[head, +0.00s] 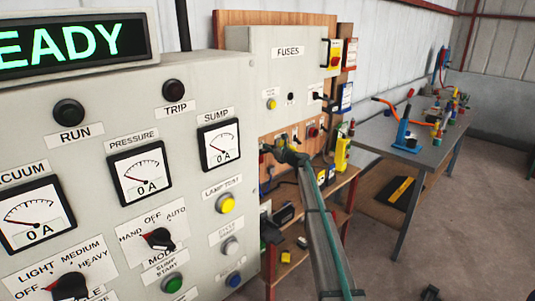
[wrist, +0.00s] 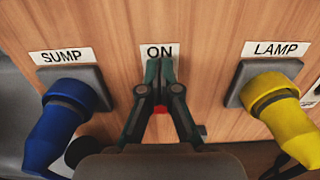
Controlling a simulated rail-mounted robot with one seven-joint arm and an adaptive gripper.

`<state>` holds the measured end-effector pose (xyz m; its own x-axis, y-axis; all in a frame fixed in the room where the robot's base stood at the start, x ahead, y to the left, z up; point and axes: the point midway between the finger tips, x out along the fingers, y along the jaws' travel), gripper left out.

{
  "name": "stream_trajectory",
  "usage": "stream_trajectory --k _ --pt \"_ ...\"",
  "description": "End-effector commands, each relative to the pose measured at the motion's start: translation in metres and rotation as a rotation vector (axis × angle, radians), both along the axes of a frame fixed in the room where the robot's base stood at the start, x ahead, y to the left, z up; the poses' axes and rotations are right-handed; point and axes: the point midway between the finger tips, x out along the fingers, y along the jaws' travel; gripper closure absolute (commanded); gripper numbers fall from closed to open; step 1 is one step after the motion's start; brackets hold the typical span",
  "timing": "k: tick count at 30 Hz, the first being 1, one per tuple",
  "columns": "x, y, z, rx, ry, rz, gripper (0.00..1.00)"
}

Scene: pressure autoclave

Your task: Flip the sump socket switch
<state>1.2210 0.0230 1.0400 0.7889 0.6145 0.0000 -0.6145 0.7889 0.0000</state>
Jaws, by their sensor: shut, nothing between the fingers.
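In the wrist view the sump socket (wrist: 98,84) is a grey plate on the wooden board at left, under a SUMP label (wrist: 65,56). A blue plug (wrist: 55,125) sits in it. My gripper (wrist: 159,68) is shut and empty, its fingertips in front of the lower part of an ON label (wrist: 158,48), right of the sump socket. A small red patch (wrist: 160,109) shows between the fingers; I cannot tell what it belongs to. No switch lever is clearly visible. In the head view my gripper (head: 284,151) is at the board below the fuse box.
A lamp socket (wrist: 243,82) with a yellow plug (wrist: 284,105) is close on the right in the wrist view. In the head view the control cabinet (head: 105,110) stands at left, the fuse box (head: 290,65) above, and a workbench (head: 420,145) with tools at right.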

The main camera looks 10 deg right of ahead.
Motion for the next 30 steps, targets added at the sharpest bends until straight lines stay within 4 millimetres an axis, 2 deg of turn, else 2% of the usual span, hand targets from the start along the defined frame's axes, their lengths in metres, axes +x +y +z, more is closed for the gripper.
stream_trajectory --k 9,30 --pt "0.0 0.0 -0.002 0.0 0.0 0.0 1.0" --pt "0.0 0.0 -0.021 0.0 0.0 0.0 1.0"
